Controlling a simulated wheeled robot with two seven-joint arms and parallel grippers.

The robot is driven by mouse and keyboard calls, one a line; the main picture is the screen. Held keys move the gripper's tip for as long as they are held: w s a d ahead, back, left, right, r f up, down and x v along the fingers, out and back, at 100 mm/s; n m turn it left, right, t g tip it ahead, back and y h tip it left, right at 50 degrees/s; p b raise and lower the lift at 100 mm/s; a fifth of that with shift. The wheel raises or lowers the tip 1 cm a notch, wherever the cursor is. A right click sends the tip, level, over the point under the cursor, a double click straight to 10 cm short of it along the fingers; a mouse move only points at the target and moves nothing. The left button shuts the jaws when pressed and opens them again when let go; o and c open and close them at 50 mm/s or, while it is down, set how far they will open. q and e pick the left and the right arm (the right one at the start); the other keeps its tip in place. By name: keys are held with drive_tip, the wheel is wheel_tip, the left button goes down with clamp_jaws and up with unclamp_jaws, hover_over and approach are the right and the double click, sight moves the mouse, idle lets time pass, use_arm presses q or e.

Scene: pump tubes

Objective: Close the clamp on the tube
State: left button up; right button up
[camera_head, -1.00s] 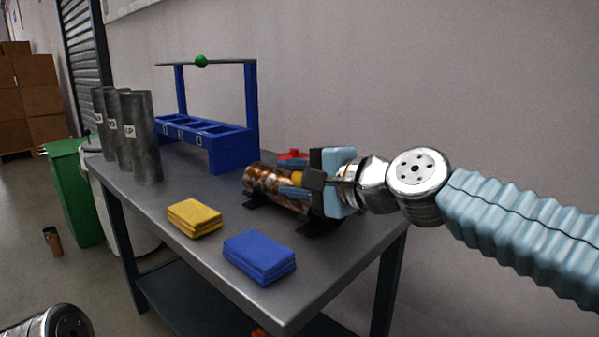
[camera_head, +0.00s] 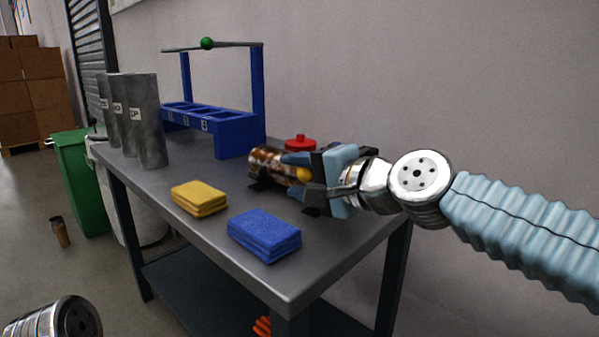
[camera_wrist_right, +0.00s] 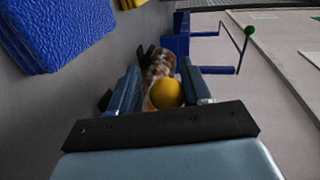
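A rusty, mottled brown tube (camera_head: 266,160) lies on its side in a dark holder on the table. It also shows in the wrist view (camera_wrist_right: 158,65). A yellow ball knob (camera_head: 304,174), apparently the clamp handle, is near the tube's right end; the knob is large in the wrist view (camera_wrist_right: 167,93). My right gripper (camera_head: 298,174) is open, with one finger on each side of the knob. A gap shows beside the knob, so I see no grip on it. The gripper hides the tube's right end and much of the clamp. Only part of my left arm shows, without its gripper.
A red knobbed part (camera_head: 300,143) stands behind the tube. A blue rack (camera_head: 238,138) with a green-balled bar (camera_head: 207,43) is at the back. Grey cylinders (camera_head: 148,122) stand left. Yellow (camera_head: 199,199) and blue (camera_head: 264,235) cloth stacks lie in front on the table (camera_head: 225,265).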

drive_tip(key=shift+o, duration=1.4)
drive_tip(key=shift+f, duration=0.1)
drive_tip(key=shift+r, duration=0.25)
drive_tip(key=s+a+r+p, duration=0.1)
drive_tip(key=s+r+p, duration=1.1)
drive_tip(key=s+p, duration=0.2)
drive_tip(key=shift+a+r, duration=0.2)
drive_tip(key=shift+r, duration=0.1)
